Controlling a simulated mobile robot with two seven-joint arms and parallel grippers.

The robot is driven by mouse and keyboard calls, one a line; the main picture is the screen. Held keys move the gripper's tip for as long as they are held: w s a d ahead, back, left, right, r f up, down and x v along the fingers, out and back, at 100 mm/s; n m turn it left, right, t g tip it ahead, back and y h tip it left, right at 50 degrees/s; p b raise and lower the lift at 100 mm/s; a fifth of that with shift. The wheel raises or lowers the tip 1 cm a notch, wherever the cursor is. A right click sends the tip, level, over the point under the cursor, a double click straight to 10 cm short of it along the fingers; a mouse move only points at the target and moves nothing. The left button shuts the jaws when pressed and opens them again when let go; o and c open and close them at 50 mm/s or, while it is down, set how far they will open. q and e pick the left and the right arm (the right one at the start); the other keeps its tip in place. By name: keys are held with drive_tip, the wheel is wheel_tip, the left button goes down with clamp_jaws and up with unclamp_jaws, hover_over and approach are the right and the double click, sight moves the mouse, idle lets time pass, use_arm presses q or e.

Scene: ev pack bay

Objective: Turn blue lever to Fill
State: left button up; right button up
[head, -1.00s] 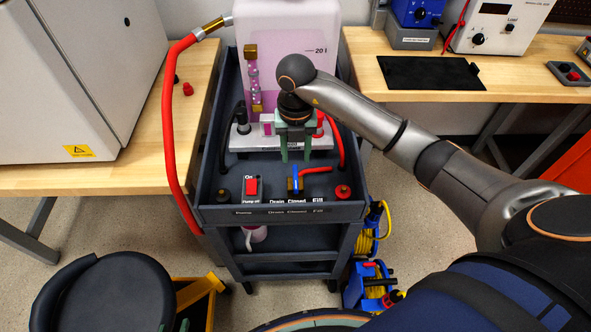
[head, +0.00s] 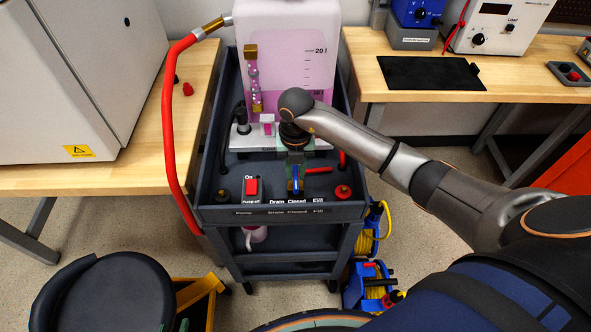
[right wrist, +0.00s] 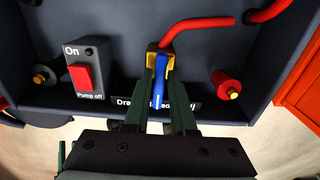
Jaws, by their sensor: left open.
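The blue lever (head: 296,180) is on the valve at the front of the cart, above the middle of the Drain, Closed, Fill label (head: 297,202). It points toward Closed. In the right wrist view the lever (right wrist: 160,80) lies between the two green fingers of my right gripper (right wrist: 161,78). In the head view that gripper (head: 296,168) reaches down over the valve from behind. The fingers sit close along both sides of the lever; whether they touch it I cannot tell. Tips of my left gripper (head: 174,325) show at the bottom edge, apart and away from the cart.
A red pump switch (head: 252,188) stands left of the valve, and a red-capped port (head: 343,192) right of it. A red hose (right wrist: 200,32) runs from the valve. A tank of pink liquid (head: 290,70) stands behind. The cart rim (head: 220,214) borders the front.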

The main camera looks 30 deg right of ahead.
clamp_jaws()
